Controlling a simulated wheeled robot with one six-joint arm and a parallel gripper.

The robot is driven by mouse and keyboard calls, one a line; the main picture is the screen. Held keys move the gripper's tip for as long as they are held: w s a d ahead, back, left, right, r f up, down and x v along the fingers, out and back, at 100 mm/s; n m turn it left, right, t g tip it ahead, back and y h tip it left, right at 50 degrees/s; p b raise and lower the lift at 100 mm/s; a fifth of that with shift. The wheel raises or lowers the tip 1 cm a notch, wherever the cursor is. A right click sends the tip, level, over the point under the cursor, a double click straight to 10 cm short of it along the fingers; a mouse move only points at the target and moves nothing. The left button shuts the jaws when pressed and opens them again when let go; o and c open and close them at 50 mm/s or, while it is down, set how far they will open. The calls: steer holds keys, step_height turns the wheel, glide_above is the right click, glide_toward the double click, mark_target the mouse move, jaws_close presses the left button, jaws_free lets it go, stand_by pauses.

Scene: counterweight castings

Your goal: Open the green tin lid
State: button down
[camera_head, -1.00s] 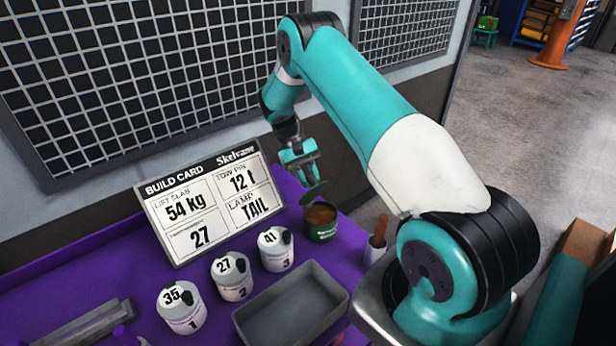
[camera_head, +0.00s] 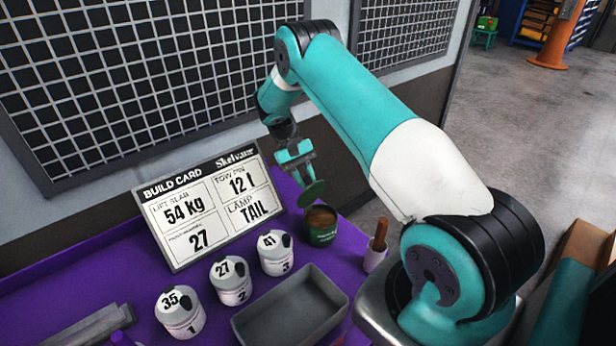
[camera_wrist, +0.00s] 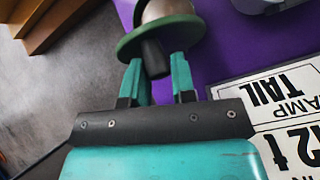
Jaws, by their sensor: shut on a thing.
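The green tin (camera_head: 320,229) stands on the purple bench, its top uncovered and brown contents showing. Its green lid (camera_head: 311,193) is tilted above and a little behind the tin, apart from most of the rim; I cannot tell if the edge still touches. My gripper (camera_head: 305,172) is above the lid, its fingers closed on the lid's dark knob. In the wrist view, the fingers of my gripper (camera_wrist: 155,78) flank the dark knob (camera_wrist: 154,57), and the green lid (camera_wrist: 128,46) hides part of the tin behind it.
Three white numbered canisters (camera_head: 180,310) stand at the front left. A grey tray (camera_head: 293,308) lies before the tin. A white cup with a brown handle (camera_head: 377,246) stands at right. The build card (camera_head: 211,207) leans behind, near a mesh-panelled wall.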

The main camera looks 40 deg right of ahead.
steer(key=shift+a+f, duration=0.25)
stand_by(0.5)
